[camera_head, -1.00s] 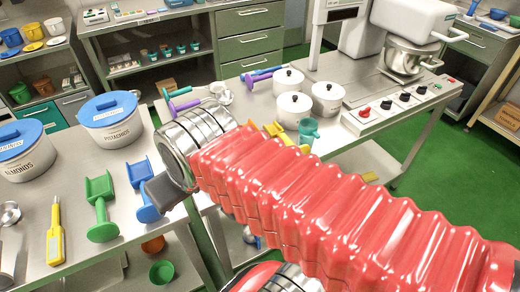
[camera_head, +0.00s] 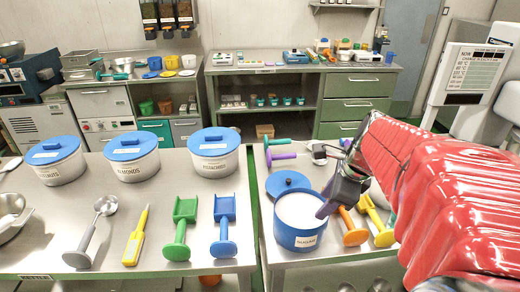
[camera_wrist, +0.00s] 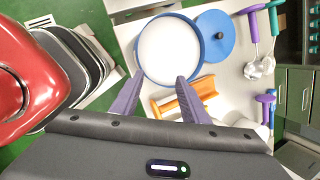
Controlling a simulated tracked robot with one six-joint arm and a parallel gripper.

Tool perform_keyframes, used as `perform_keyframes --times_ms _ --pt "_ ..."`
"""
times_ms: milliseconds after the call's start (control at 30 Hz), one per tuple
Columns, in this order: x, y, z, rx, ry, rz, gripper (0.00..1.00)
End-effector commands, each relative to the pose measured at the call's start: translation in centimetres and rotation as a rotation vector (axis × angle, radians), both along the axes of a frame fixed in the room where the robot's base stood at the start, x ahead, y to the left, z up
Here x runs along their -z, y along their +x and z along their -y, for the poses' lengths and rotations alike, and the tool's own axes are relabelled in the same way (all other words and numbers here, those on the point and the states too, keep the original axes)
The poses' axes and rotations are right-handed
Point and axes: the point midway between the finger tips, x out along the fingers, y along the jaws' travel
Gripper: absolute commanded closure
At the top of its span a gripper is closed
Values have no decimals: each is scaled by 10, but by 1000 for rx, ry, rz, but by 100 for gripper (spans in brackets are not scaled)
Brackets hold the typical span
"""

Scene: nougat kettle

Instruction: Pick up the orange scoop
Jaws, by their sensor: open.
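The orange scoop (camera_head: 353,236) lies on the steel table just right of an open blue canister (camera_head: 298,242) of white contents. Yellow scoops (camera_head: 381,232) lie to its right. My gripper (camera_head: 331,203) hangs above the canister's right side, with the orange scoop close by and partly hidden behind it. In the wrist view, my gripper (camera_wrist: 159,80) has its two purple fingers apart with nothing between them. The orange scoop (camera_wrist: 166,107) shows beyond and between the fingers, its right part covered by the right finger. The canister (camera_wrist: 198,58) is beyond the fingertips.
The blue lid (camera_head: 288,181) lies behind the canister. Green (camera_head: 181,228) and blue (camera_head: 224,226) scoops and a yellow thermometer-like tool (camera_head: 137,238) lie on the left table. Lidded tubs (camera_head: 213,160) stand behind them. Purple-handled tools (camera_wrist: 254,28) lie past the lid.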

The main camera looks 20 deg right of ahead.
Motion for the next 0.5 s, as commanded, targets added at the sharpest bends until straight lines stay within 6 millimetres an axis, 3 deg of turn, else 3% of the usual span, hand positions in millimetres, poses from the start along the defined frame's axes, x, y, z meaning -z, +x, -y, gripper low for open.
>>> perform_keyframes --times_ms 33,300,500 --pt "4 -1 17 118 50 -5 59" --pt "20 -13 98 738 322 -7 59" --pt "29 -25 137 1035 458 -2 59"
